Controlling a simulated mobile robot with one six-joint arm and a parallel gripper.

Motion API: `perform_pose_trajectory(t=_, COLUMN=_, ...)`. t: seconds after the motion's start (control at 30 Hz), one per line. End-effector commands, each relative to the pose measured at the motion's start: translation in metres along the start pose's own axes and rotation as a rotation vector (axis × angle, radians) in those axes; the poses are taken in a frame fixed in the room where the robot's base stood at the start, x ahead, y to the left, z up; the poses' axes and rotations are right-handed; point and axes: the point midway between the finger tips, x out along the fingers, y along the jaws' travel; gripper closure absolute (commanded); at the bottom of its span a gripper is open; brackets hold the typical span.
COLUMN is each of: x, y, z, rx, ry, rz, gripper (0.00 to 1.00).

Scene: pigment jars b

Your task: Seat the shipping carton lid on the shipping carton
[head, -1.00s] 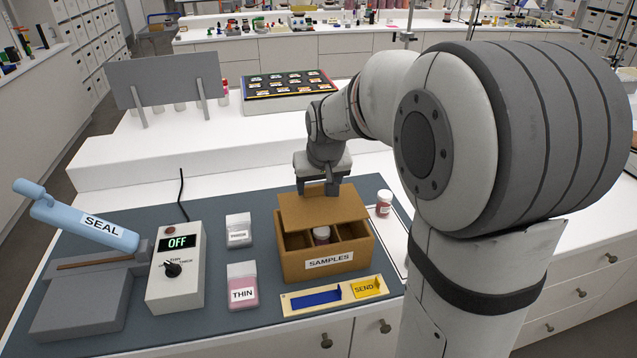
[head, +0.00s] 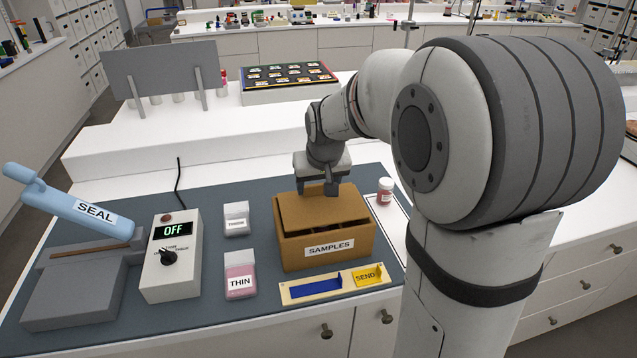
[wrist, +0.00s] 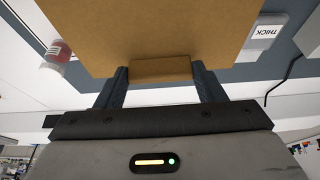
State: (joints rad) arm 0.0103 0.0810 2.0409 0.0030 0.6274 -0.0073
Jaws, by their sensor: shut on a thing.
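The brown shipping carton (head: 322,252), labelled SAMPLES, stands on the dark mat. My gripper (head: 331,189) is shut on the raised grip (wrist: 160,68) of the flat brown carton lid (head: 318,208). The lid is over the carton's opening, close to the rim, and looks slightly skewed to it. A dark gap shows between lid and carton at the front and right. Whether the lid touches the rim I cannot tell. The carton's inside is mostly hidden. In the wrist view the lid (wrist: 150,30) fills the upper middle.
A red jar with a white cap (head: 385,191) stands right of the carton. The THIN box (head: 240,275) and THICK box (head: 236,219) are to its left, with the OFF control box (head: 172,262) and SEAL press (head: 75,290) beyond. The SEND tray (head: 335,285) lies in front.

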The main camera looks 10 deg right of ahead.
Motion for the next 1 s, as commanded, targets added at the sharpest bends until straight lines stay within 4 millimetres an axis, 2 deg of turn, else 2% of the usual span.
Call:
perform_pose_trajectory(t=0.87, x=0.015, y=0.001, z=0.006, rx=0.001, ry=0.0, rz=0.001, gripper=0.59)
perform_pose_trajectory(t=0.9, x=0.015, y=0.001, z=0.006, rx=0.001, ry=0.0, rz=0.001, gripper=0.36)
perform_pose_trajectory(t=1.0, x=0.015, y=0.001, z=0.006, rx=0.001, ry=0.0, rz=0.001, gripper=0.28)
